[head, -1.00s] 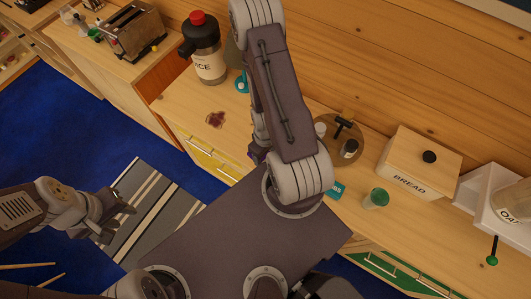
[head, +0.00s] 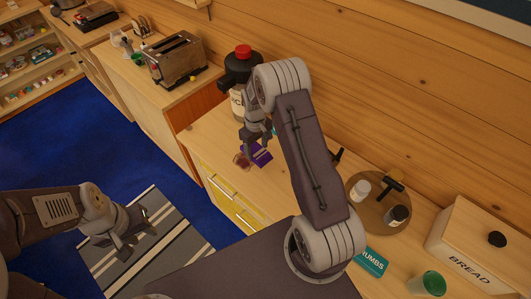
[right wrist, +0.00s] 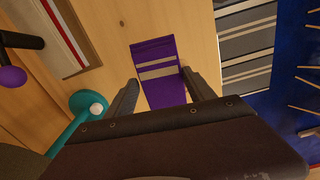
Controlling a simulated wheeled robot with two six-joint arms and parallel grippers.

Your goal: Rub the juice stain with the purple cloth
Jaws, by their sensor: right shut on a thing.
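The purple cloth (head: 262,156) is at the counter's front part, just right of the dark red juice stain (head: 241,161). My right gripper (head: 252,147) is shut on the cloth and points down at the counter. In the right wrist view the cloth (right wrist: 163,75), with pale stripes, shows between my two fingers; the stain does not show there. I cannot tell whether the cloth presses on the wood. My left gripper (head: 132,236) is open and empty over the striped rug, away from the counter.
A round board (head: 375,205) with small jars, a teal box (head: 370,262), a green-topped jar (head: 430,284) and a bread box (head: 475,250) are to the right. A toaster (head: 178,65) stands left.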

